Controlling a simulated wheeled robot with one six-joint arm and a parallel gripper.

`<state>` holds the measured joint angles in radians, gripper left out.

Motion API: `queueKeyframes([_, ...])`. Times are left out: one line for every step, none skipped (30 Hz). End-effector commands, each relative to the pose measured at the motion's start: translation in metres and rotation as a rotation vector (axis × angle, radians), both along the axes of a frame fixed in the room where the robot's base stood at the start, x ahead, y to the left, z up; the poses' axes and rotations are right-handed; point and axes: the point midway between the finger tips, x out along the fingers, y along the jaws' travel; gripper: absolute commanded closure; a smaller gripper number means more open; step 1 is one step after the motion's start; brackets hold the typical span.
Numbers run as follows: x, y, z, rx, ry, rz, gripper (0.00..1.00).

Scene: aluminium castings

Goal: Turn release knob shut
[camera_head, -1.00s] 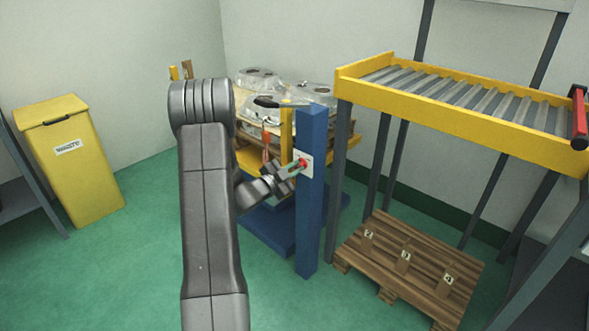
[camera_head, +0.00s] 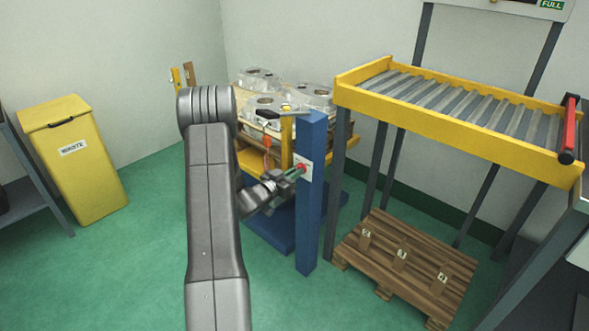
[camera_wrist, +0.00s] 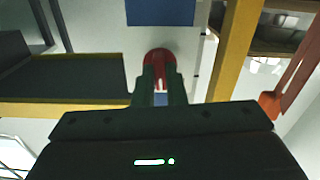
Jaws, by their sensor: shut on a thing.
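The red release knob (camera_head: 302,167) sits on a pale plate (camera_head: 306,173) on the side of a blue post (camera_head: 311,215). In the wrist view the red knob (camera_wrist: 158,56) shows at the tips of the fingers. My gripper (camera_head: 297,170) reaches the knob from the left and is shut on it. In the wrist view both fingers of my gripper (camera_wrist: 159,75) lie close together on the knob and hide part of it. The knob's turned angle cannot be told.
Aluminium castings (camera_head: 265,101) lie on a stand behind the post. A yellow-edged roller conveyor (camera_head: 460,125) stands at right, above a wooden pallet (camera_head: 400,268). A yellow waste bin (camera_head: 78,165) stands at left. Green floor is clear between the bin and my arm.

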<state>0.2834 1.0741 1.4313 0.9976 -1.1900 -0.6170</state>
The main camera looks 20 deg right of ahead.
Motion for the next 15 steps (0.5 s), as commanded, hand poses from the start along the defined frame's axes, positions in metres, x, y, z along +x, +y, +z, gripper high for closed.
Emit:
queueKeyframes([-0.0004,0.0005,0.0021,-0.015,0.041,0.000,1.00])
queueKeyframes([-0.0004,0.0005,0.0022,-0.026,0.068,0.000,1.00])
queueKeyframes([-0.0004,0.0005,0.0021,-0.041,0.103,0.000,1.00])
queueKeyframes([-0.0003,0.0005,0.0019,-0.051,0.129,0.000,1.00])
queueKeyframes([-0.0003,0.0005,0.0018,-0.062,0.155,0.000,1.00])
queueKeyframes([-0.0003,0.0005,0.0018,-0.077,0.190,0.000,1.00])
queueKeyframes([-0.0002,0.0006,0.0019,-0.087,0.216,0.000,1.00])
queueKeyframes([0.0000,0.0005,0.0019,-0.098,0.241,0.000,1.00])
queueKeyframes([-0.0001,0.0006,0.0018,-0.112,0.275,0.000,1.00])
queueKeyframes([0.0000,0.0007,0.0016,-0.122,0.300,0.000,1.00])
queueKeyframes([0.0000,0.0006,0.0014,-0.132,0.325,0.000,1.00])
queueKeyframes([0.0000,0.0008,0.0011,-0.144,0.357,0.001,1.00])
queueKeyframes([0.0000,0.0008,0.0010,-0.154,0.380,0.001,1.00])
queueKeyframes([0.0000,0.0008,0.0009,-0.163,0.401,0.001,1.00])
queueKeyframes([0.0001,0.0008,0.0009,-0.175,0.430,0.001,1.00])
